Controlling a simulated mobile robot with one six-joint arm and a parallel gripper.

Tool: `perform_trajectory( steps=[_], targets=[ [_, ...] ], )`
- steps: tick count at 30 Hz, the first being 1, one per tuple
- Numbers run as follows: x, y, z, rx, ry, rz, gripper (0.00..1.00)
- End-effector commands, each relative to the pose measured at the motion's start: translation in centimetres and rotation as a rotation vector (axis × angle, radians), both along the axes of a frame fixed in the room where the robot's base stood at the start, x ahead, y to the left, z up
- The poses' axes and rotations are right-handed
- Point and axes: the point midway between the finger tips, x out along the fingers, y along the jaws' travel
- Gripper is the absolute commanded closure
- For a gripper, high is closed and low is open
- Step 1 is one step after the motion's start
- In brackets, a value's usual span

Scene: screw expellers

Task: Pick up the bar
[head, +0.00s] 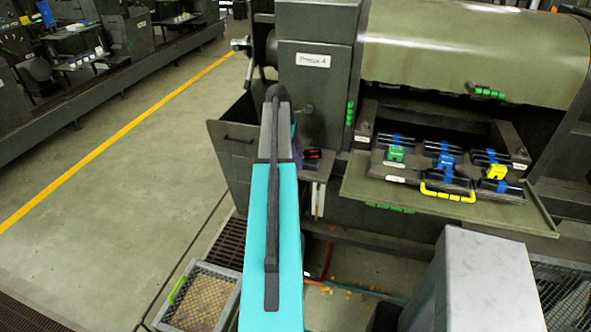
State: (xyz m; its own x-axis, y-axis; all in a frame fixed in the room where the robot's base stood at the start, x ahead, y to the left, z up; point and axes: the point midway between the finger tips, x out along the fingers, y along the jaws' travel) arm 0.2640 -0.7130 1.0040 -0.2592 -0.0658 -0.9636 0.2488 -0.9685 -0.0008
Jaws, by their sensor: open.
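Several black bars lie on the open tray shelf (500,211) of the press at right. One bar with a green block (395,154) is at the left of the group. One with a blue block (445,162) is in the middle, and one with a yellow block (497,172) is at the right. I cannot tell which of these, if any, is the task's bar. My turquoise and grey arm rises through the middle of the view, left of the tray. My gripper does not show; the arm's far end hides that area.
The press body (313,88) carries a label reading "Press 4". A yellow handle (447,192) lies at the tray's front. A mesh-sided crate (205,298) of brownish pieces stands at lower left. Open floor (120,210) with a yellow line extends left.

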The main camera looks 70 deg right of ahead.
Motion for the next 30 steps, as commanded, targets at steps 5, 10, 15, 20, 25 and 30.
perform_trajectory(
  steps=[5, 10, 15, 20, 25, 30],
  targets=[
    [-0.23, -0.04, -0.77, -0.001, 0.000, 0.000, 0.54],
    [-0.24, -0.06, -0.92, -0.001, 0.000, 0.000, 0.54],
    [-0.22, -0.04, -0.90, -0.001, 0.000, 0.000, 0.54],
    [-0.20, -0.04, -0.90, -0.001, 0.000, 0.000, 0.54],
    [-0.19, -0.03, -0.89, -0.001, 0.000, 0.001, 0.69],
    [-0.18, -0.03, -0.88, -0.001, 0.000, 0.001, 0.98]
  ],
)
